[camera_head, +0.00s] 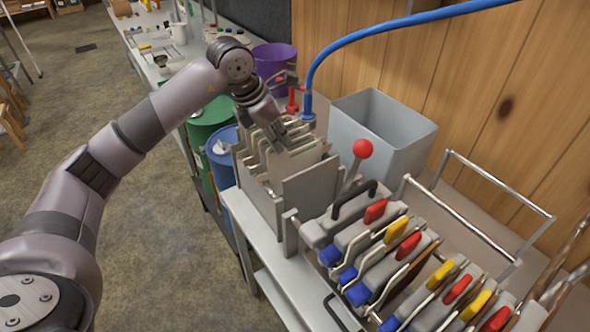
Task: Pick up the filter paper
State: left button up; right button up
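Several pale, flat upright sheets (297,161), which look like the filter papers, stand in a row in a grey slotted box (257,200) on the bench. My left gripper (284,137) reaches down from the upper left, with its fingertips at the top edges of the rear sheets. The fingers blend with the sheets, so I cannot tell whether they are open or shut on one, or whether they touch. My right gripper is not in view.
A filter press with red, yellow and blue handles (400,255) stands close at right. A red-knobbed lever (362,149), an empty grey bin (383,128) and a blue hose (385,27) are near the box. Green (209,120) and blue (221,150) drums stand left of it.

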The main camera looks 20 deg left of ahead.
aim_at(289, 153)
pick_arm(q)
jog(key=shift+x, duration=0.8)
jog(key=p+x, duration=0.2)
jog(key=x, duration=0.3)
jog(key=shift+d+r, duration=0.1)
jog(key=shift+d, duration=0.1)
jog(key=shift+w, duration=0.1)
jog(key=shift+c, duration=0.4)
grip_shut()
